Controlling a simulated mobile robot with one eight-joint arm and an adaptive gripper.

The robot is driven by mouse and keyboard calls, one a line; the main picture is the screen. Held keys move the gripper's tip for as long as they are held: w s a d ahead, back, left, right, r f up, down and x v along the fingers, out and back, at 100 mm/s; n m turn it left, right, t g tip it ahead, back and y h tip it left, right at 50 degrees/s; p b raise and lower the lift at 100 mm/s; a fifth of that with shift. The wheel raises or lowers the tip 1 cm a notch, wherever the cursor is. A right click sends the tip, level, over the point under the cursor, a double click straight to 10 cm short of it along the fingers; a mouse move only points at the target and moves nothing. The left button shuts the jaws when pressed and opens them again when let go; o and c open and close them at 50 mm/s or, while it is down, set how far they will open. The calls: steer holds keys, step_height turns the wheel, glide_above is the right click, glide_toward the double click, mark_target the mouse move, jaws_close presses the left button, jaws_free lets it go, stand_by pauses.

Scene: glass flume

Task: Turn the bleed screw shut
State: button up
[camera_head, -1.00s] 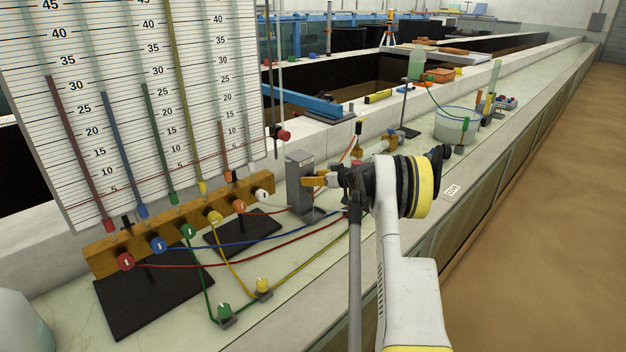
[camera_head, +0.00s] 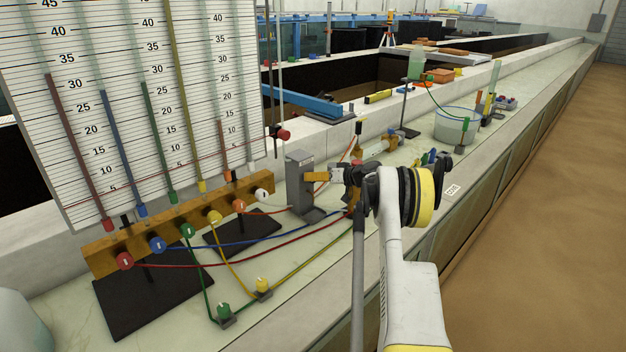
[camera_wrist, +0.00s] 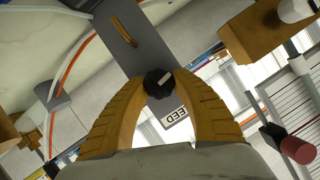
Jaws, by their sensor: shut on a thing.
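The bleed screw (camera_wrist: 158,84) is a small black knob with a white pointer mark, in the wrist view. It sits on a grey block (camera_wrist: 148,45), which has a partly visible label (camera_wrist: 177,119) ending in "EED". My gripper (camera_wrist: 160,80) has its yellow-brown fingers closed around the knob, one on each side. The white mark lies at a slant across the knob. In the head view, the grey block (camera_head: 299,171) stands on the bench, and my gripper (camera_head: 310,176) reaches it from the right. The fingers hide the knob there.
A wooden manifold (camera_head: 178,231) with several coloured knobs stands left of the block, before a scaled tube board (camera_head: 140,110). Coloured hoses run across the bench close to my arm. A clear tub (camera_head: 455,127) stands further back right.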

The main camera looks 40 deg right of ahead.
steer(key=m+y+b, duration=0.1)
steer(key=m+y, duration=0.1)
steer(key=m, duration=0.1)
steer(key=shift+d+f, duration=0.1)
steer(key=shift+f, duration=0.05)
steer(key=m+t+y+b, duration=0.1)
steer(key=m+y+b, duration=0.1)
steer(key=m, duration=0.2)
steer(key=shift+f+m, duration=0.1)
steer(key=shift+m, duration=0.2)
steer(key=m+t+b, duration=0.1)
steer(key=m, duration=0.1)
steer(key=m+t+y+b, duration=0.1)
steer(key=m, duration=0.2)
steer(key=shift+b, duration=0.3)
steer(key=m+t+b, duration=0.1)
steer(key=m+t, duration=0.1)
steer(key=m, duration=0.2)
steer(key=shift+m, duration=0.4)
steer(key=o, duration=1.2)
